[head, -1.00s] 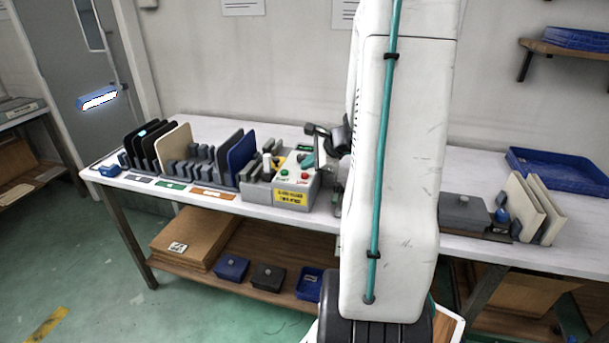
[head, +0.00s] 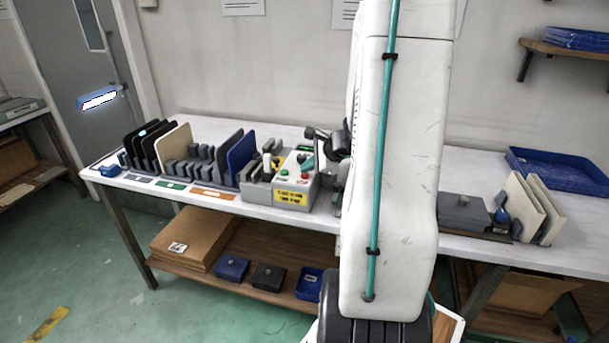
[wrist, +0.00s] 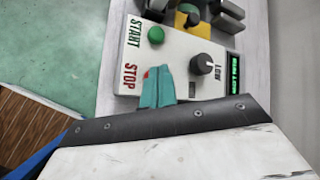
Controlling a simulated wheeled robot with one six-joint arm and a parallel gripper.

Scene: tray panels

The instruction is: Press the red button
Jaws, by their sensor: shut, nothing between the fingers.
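The red button (head: 305,174) is on the sloped top of a light grey control box (head: 266,195) on the bench, right of a green button (head: 284,172). In the wrist view the red button (wrist: 147,73) shows only as a small piece beside the word STOP; teal fingertips cover the rest. My gripper (wrist: 158,88) has its teal fingers shut together with nothing between them. In the head view my gripper (head: 307,162) is just behind and above the red button. I cannot tell whether the fingertips touch it.
The wrist view also shows the green START button (wrist: 156,35), a dark knob (wrist: 204,64) and a lit green display (wrist: 234,70) near the fingers. A rack with a blue panel (head: 241,158) stands left of the box. A blue tray (head: 560,170) lies at the right.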

